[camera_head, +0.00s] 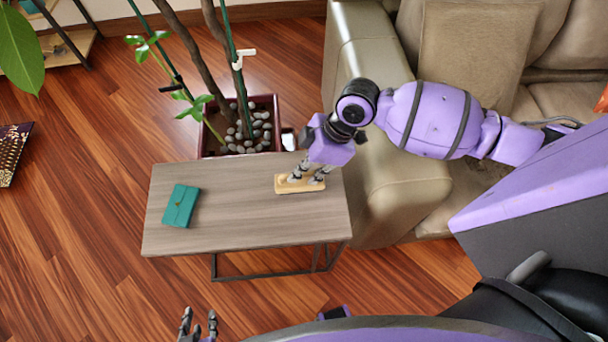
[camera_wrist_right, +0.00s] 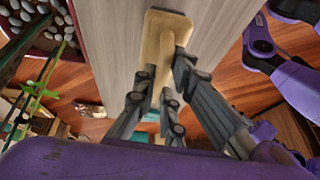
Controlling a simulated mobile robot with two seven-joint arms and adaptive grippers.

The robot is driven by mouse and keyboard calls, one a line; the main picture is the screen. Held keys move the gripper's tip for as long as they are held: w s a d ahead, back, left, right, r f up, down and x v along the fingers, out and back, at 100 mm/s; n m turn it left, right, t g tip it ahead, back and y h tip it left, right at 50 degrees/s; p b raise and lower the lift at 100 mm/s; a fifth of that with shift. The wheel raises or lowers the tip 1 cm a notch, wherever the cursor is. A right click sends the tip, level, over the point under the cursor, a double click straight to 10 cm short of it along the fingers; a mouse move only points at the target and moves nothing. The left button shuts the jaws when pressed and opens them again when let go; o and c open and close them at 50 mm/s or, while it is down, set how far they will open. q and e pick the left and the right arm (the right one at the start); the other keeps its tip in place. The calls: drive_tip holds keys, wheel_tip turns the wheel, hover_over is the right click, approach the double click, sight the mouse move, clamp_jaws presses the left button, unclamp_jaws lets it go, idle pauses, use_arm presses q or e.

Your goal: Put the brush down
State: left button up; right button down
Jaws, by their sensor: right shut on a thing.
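The brush (camera_head: 300,185) is a tan wooden block at the right end of the grey wooden side table (camera_head: 240,215). It appears at or just above the tabletop; I cannot tell for certain that it touches. My right gripper (camera_head: 306,176) comes down over it and is shut on it. In the right wrist view the brush (camera_wrist_right: 163,28) extends forward between the fingers of my right gripper (camera_wrist_right: 163,78), against the table surface (camera_wrist_right: 112,35). My left gripper (camera_head: 199,322) is at the bottom edge of the head view, empty, its fingers apart, away from the table.
A teal box (camera_head: 181,207) lies on the table's left part, with bare tabletop between it and the brush. A planter with stones (camera_head: 245,135) and stems stands behind the table. A beige sofa (camera_head: 375,190) stands close on the right.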

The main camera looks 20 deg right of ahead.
sight(304, 179)
wheel_tip(304, 179, down, 4)
drive_tip(key=shift+w+a+r, duration=0.15)
drive_tip(key=shift+r, duration=0.1)
use_arm(q)
drive_tip(key=shift+s+f, duration=0.25)
drive_tip(key=shift+s, duration=0.2)
drive_tip(key=shift+a, duration=0.1)
use_arm(e)
drive_tip(key=shift+f, duration=0.15)
drive_tip(key=c, duration=1.9)
unclamp_jaws()
drive_tip(key=shift+o, duration=0.4)
drive_tip(key=shift+r, duration=0.3)
use_arm(q)
drive_tip(key=shift+w+r, duration=0.15)
drive_tip(key=shift+r, duration=0.25)
use_arm(e)
drive_tip(key=v, duration=1.1)
drive_tip(key=shift+r, duration=0.35)
